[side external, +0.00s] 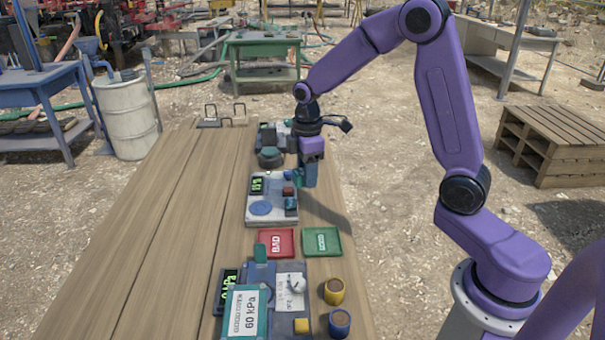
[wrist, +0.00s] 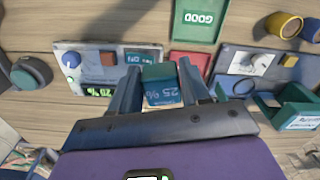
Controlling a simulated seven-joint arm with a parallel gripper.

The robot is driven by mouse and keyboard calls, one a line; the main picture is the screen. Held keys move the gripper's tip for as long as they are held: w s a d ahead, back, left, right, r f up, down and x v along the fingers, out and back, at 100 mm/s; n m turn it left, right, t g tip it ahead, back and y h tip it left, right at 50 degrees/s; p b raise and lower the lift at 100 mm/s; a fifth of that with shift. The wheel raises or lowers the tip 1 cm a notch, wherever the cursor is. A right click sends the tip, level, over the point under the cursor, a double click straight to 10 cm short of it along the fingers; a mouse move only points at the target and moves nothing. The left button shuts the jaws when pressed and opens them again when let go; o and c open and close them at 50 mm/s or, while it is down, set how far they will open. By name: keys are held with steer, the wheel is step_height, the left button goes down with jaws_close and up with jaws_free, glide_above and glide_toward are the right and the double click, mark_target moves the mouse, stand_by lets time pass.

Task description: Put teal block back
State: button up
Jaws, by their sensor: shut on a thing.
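My gripper (side external: 306,182) is shut on a teal block and holds it beside the right edge of the white middle device (side external: 255,217). In the wrist view the teal block (wrist: 161,73) sits between the two fingers of my gripper (wrist: 160,88), and a face marked 25 % shows. In the side view I cannot clearly tell the block from the blue-teal fingers. The middle device carries a lit display (side external: 257,184), a blue disc (side external: 261,208), a brown block (side external: 288,191) and a small teal part (side external: 291,204). Whether the held block touches anything is unclear.
A red BAD tray (side external: 263,243) and green GOOD tray (side external: 336,243) lie nearer the camera. The table's left side (side external: 165,230) is clear.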

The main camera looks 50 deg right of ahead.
steer(key=w+d+f+m, duration=0.35)
steer(key=d+f, duration=0.35)
steer(key=d, duration=0.4)
glide_above(320, 200)
steer(key=shift+n, duration=0.25)
steer(key=shift+f, duration=2.4)
steer(key=shift+d+f, duration=0.1)
steer(key=shift+f, duration=1.05)
steer(key=o, duration=1.6)
steer(key=shift+o, duration=0.2)
steer(key=shift+r, duration=0.1)
step_height(320, 200, up, 7)
steer(key=shift+r, duration=0.15)
